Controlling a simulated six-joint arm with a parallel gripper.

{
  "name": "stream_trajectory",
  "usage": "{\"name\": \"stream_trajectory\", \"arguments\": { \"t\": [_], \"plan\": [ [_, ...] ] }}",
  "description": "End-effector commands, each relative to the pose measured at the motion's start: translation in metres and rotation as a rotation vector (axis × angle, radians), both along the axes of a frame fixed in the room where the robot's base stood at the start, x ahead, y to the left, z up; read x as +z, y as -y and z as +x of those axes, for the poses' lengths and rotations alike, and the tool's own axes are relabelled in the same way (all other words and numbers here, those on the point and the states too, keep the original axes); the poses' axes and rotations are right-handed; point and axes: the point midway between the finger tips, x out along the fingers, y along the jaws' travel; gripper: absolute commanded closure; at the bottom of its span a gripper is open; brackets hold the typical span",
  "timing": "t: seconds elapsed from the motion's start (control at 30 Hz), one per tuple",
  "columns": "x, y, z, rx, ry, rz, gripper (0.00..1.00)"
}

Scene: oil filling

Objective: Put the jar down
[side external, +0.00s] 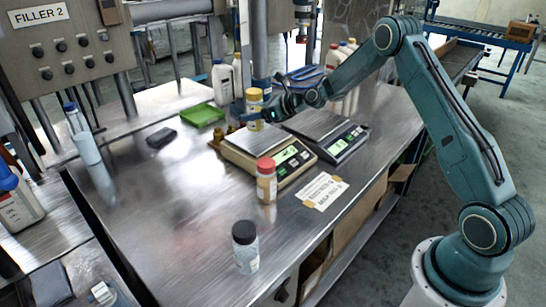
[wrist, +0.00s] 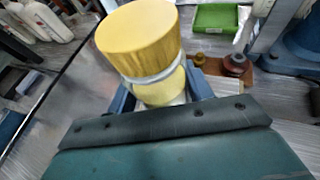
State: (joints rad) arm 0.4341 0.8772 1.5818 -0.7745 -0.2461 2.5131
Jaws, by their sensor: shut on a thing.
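A jar with a yellow lid (side external: 254,96) is held upright in my gripper (side external: 262,115), above the back part of the beige scale (side external: 262,158). In the wrist view the jar (wrist: 142,45) fills the upper middle, its yellow lid towards the camera and the blue fingers on either side of its body. My gripper (wrist: 160,95) is shut on it. The jar's underside is hidden in the wrist view, and I cannot tell its exact height above the scale.
A red-lidded jar (side external: 266,180) stands in front of the beige scale, and a black-lidded jar (side external: 245,247) nearer the front. A second, dark scale (side external: 328,132) is at right. A green tray (side external: 203,115) and small brass weights (wrist: 235,63) are nearby.

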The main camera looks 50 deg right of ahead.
Motion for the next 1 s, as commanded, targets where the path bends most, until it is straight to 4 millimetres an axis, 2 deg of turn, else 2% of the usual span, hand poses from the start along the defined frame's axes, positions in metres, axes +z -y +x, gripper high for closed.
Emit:
{"name": "stream_trajectory", "arguments": {
  "t": [0.17,0.5,0.97,1.0],
  "plan": [
    [-0.004,0.0,0.0,0.0,0.001,0.0,0.8],
    [-0.039,0.0,0.0,0.0,0.002,0.001,0.8],
    [-0.044,0.0,0.0,0.0,0.001,0.0,0.8],
    [-0.045,0.0,0.0,0.0,0.0,0.0,0.43]
  ]
}}
